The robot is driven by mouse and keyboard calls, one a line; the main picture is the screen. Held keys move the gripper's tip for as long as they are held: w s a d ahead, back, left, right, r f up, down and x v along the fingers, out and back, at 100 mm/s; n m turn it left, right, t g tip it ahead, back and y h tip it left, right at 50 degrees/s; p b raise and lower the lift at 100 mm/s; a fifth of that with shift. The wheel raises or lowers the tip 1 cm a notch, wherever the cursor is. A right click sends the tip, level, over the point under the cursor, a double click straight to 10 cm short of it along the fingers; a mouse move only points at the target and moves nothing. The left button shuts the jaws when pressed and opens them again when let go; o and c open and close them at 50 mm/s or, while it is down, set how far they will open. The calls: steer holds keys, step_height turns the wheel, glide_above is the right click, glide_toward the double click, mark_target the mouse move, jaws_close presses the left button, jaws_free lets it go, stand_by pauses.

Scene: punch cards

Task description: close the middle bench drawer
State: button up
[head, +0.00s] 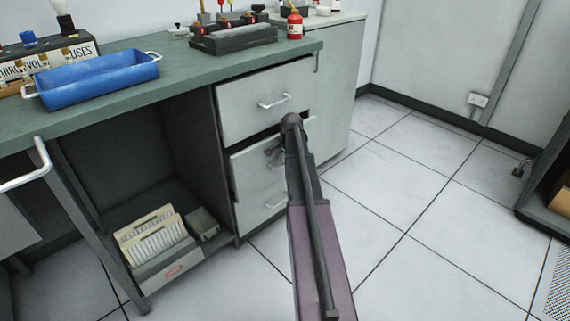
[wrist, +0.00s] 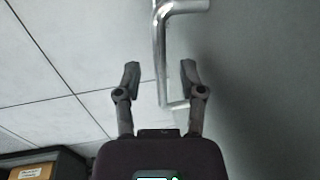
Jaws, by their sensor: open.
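The middle bench drawer (head: 248,170) is under the top drawer in the head view. A dark gap shows above its front, which stands out a little from the cabinet. My arm covers its right part. My gripper (head: 274,153) is in front of this drawer, partly hidden by my arm. In the wrist view my gripper (wrist: 160,76) is open, with its fingers spread on either side of a metal bar handle (wrist: 160,50). The handle runs between the fingertips, and neither finger clearly touches it. A grey drawer front (wrist: 260,80) fills the right side.
The top drawer (head: 240,102) looks shut. The green bench top (head: 190,62) carries a blue tray (head: 95,80) and a red bottle (head: 295,26). A card box (head: 155,240) sits on the low shelf at left. Tiled floor (head: 420,190) at right is clear.

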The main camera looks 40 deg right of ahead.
mark_target(277, 155)
stand_by(0.3)
jaws_close()
steer(key=shift+w+a, duration=0.15)
steer(key=shift+w, duration=1.85)
jaws_free()
steer(key=shift+w, duration=0.1)
steer(key=shift+s, duration=0.25)
